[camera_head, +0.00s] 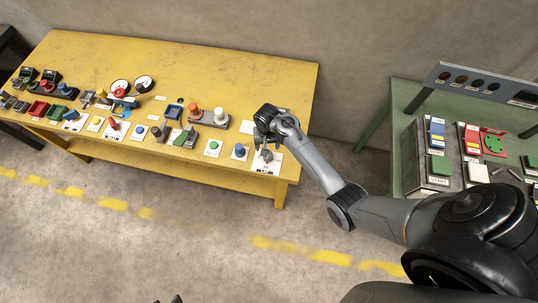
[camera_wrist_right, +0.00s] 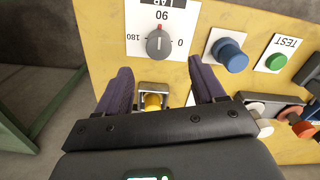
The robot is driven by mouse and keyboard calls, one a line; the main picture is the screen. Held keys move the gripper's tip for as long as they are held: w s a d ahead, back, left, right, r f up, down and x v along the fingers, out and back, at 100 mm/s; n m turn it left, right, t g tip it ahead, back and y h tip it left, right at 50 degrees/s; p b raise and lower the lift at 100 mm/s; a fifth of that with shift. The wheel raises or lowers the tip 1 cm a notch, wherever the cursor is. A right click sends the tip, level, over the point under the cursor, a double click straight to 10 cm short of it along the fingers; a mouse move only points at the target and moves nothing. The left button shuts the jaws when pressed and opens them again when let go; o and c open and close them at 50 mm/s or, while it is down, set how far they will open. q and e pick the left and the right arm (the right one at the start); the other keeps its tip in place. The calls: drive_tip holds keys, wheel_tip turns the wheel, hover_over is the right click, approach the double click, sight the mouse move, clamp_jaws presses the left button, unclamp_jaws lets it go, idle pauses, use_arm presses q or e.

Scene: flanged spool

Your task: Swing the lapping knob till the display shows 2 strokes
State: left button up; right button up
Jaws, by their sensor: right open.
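The lapping knob (camera_wrist_right: 158,42) is a grey dial on a white card marked 0, 90 and 180, with LAP partly cut off at the top edge. Its red mark points at 90. In the head view the knob (camera_head: 266,156) sits at the yellow table's near right end. My right gripper (camera_wrist_right: 158,88) is open and empty. Its fingers point toward the panel, short of the knob and apart from it. The right gripper shows in the head view (camera_head: 265,140) over the knob's card. No stroke count is readable. Dark tips at the head view's bottom edge may be my left gripper (camera_head: 169,299).
A yellow part (camera_wrist_right: 152,102) on a metal bracket shows between my right fingers. A blue knob (camera_wrist_right: 229,55) and a green TEST button (camera_wrist_right: 277,61) stand to the right. The yellow table (camera_head: 200,62) holds several other controls. A green table (camera_head: 405,98) stands at right.

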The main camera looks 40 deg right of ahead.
wheel_tip(320, 180, down, 10)
drive_tip(key=shift+s+r+b, duration=0.1)
drive_tip(key=shift+b, duration=0.8)
drive_tip(key=c, duration=1)
